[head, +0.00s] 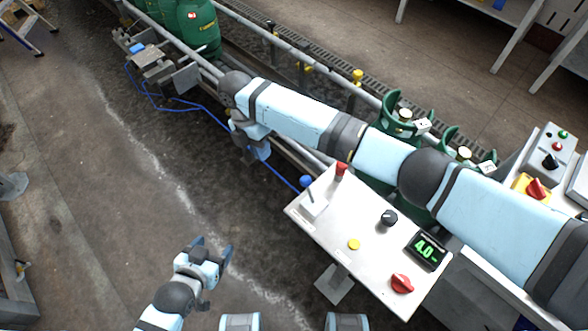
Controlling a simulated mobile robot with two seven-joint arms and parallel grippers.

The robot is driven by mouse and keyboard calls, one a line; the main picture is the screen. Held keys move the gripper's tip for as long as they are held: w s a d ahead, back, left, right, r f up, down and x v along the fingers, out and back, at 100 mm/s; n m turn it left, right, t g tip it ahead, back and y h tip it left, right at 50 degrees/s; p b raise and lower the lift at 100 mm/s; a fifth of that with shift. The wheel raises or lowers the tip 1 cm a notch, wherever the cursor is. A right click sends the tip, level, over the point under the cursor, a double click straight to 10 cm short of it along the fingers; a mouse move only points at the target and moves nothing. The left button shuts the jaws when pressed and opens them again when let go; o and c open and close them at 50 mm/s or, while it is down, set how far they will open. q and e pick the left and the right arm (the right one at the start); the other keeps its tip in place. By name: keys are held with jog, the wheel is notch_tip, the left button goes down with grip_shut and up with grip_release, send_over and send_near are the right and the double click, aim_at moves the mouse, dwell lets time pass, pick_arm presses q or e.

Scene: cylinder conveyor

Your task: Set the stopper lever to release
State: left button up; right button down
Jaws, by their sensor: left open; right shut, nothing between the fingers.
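A sloping white control panel (330,222) stands right of centre. At its upper left corner a lever with a blue knob (305,182) rises from a small white block. A red-topped control (341,169) stands at its upper edge. No readable label shows which is the stopper lever. My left gripper (214,246) is open and empty over the floor, left of the panel and apart from it. My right arm reaches across above the panel's far side. My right gripper (255,156) is shut and empty, left of the blue knob and not touching it.
The panel also carries a black knob (388,217), a yellow button (354,244), a red rotary knob (402,283) and a green-lit display (427,250). Green cylinders (198,27) stand along the conveyor, some partly behind my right arm.

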jog(key=shift+w+d+r+n+h, duration=0.25)
jog(key=shift+w+d+r+h, duration=0.15)
jog(key=shift+w, duration=0.4)
jog(key=shift+w+d+r+n+h, duration=0.25)
jog(key=shift+w+r, duration=0.25)
jog(key=shift+w, duration=0.25)
jog(key=p, duration=0.4)
send_near(309, 191)
notch_tip(309, 191, down, 5)
jog(key=w, duration=0.1)
jog(key=shift+a+r, duration=0.1)
jog(key=shift+a, duration=0.05)
